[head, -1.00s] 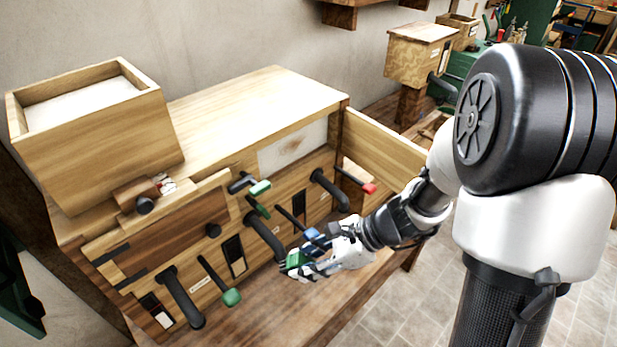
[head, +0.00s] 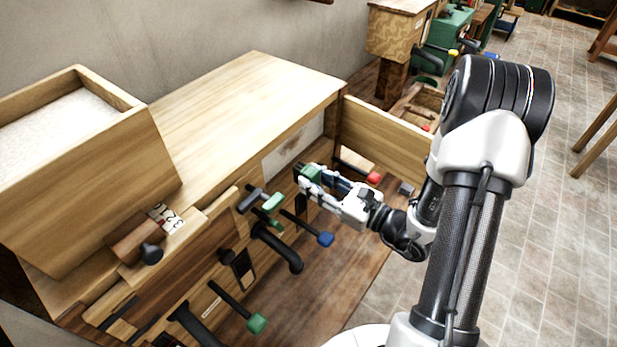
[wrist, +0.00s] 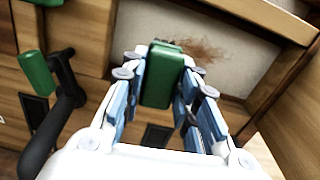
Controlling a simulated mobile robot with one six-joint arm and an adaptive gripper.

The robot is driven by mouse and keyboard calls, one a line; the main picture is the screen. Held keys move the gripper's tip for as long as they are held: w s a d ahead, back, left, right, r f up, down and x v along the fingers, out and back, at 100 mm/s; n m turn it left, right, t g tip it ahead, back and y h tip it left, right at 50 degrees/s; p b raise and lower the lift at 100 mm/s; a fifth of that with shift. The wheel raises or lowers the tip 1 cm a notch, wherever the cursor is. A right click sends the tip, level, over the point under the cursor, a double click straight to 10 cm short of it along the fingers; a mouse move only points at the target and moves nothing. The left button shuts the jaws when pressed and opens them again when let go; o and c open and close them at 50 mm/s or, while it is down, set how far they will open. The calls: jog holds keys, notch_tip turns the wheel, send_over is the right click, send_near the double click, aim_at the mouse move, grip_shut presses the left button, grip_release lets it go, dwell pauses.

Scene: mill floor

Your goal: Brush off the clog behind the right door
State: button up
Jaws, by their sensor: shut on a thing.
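The right door (head: 385,140) of the wooden cabinet stands open. Behind it is a pale panel (head: 275,163) with a brown smear, the clog (wrist: 205,50), largely clear in the wrist view but partly covered by what I hold. My gripper (head: 316,180) is shut on a green block-shaped brush (wrist: 163,75), and a dark part shows beside it between the fingers. The brush also shows in the head view (head: 306,173). It is in front of the opening, below the clog in the head view. I cannot tell whether it touches the panel.
Levers stick out to the left and below: green-tipped (head: 257,322), blue-tipped (head: 325,239), and a dark curved handle (head: 280,250). A red-tipped rod (head: 374,177) is close to my gripper, by the door. A wooden hopper (head: 85,190) stands at left.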

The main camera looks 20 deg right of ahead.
aim_at(298, 173)
jog(key=shift+w+a+r, duration=0.15)
jog(key=shift+w+a, duration=0.25)
jog(key=shift+x, duration=1.95)
jog(key=shift+x, duration=1.1)
jog(key=shift+w+d, duration=0.1)
jog(key=shift+d, duration=0.05)
jog(key=shift+w+d, duration=0.45)
jog(key=shift+d, duration=0.25)
jog(key=shift+w+d, duration=0.5)
jog(key=shift+d, duration=0.2)
jog(key=shift+w+d+b, duration=0.4)
jog(key=shift+w+d, duration=0.6)
jog(key=shift+d, duration=0.35)
jog(key=shift+w+d+b, duration=0.35)
jog(key=shift+w+d, duration=0.65)
jog(key=shift+d, duration=0.4)
jog(key=shift+w+d+b, duration=0.4)
jog(key=shift+w+d, duration=0.65)
jog(key=shift+d, duration=0.3)
jog(key=shift+s+a+b, duration=0.15)
jog(key=shift+s+a, duration=1)
jog(key=shift+a, duration=0.45)
jog(key=shift+s+a+b, duration=0.15)
jog(key=shift+s+a, duration=1.05)
jog(key=shift+a, duration=0.45)
jog(key=shift+s+a+b, duration=0.15)
jog(key=shift+s+a, duration=1)
jog(key=shift+a, duration=0.45)
jog(key=shift+s+a, duration=0.55)
jog(key=shift+a, duration=0.25)
